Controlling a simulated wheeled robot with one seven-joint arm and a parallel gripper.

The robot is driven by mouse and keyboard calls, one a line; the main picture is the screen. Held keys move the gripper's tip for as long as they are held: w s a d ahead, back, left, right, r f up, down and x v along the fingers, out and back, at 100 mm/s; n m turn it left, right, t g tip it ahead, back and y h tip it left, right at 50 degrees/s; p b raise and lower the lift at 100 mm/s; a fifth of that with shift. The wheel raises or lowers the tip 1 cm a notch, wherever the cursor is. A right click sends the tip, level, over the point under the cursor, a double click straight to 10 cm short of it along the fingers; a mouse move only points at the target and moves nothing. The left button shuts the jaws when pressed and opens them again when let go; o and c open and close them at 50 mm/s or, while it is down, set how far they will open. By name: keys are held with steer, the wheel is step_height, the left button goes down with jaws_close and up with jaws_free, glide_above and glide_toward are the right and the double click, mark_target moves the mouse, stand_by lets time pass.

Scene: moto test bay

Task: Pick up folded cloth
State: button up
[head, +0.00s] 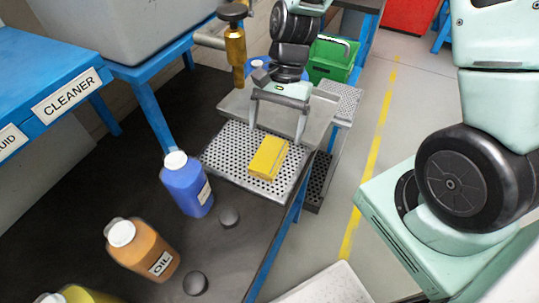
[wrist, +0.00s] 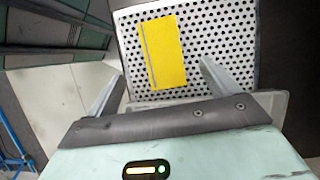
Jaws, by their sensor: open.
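The folded cloth (head: 268,158) is a small yellow block with a grey stripe along one side. It lies on a perforated metal tray (head: 222,150) on the dark bench. In the wrist view the cloth (wrist: 166,52) lies on the perforated plate, ahead of and between my fingers. My gripper (head: 276,138) is open and empty, its two fingers pointing down at the far side of the cloth. In the wrist view my gripper (wrist: 158,78) has its fingers spread wide. I cannot tell the exact height of the fingertips above the tray.
A blue bottle (head: 187,186) stands left of the tray, with an orange oil bottle (head: 146,250) nearer. Two dark round caps (head: 229,217) lie on the bench (head: 110,190). A brass-coloured post (head: 235,50) stands behind the tray. A green crate (head: 330,60) is farther back.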

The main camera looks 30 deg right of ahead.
mark_target(270, 154)
steer(key=shift+p+x, duration=0.4)
steer(key=shift+x, duration=3)
steer(key=shift+w, duration=0.1)
steer(key=c, duration=1.1)
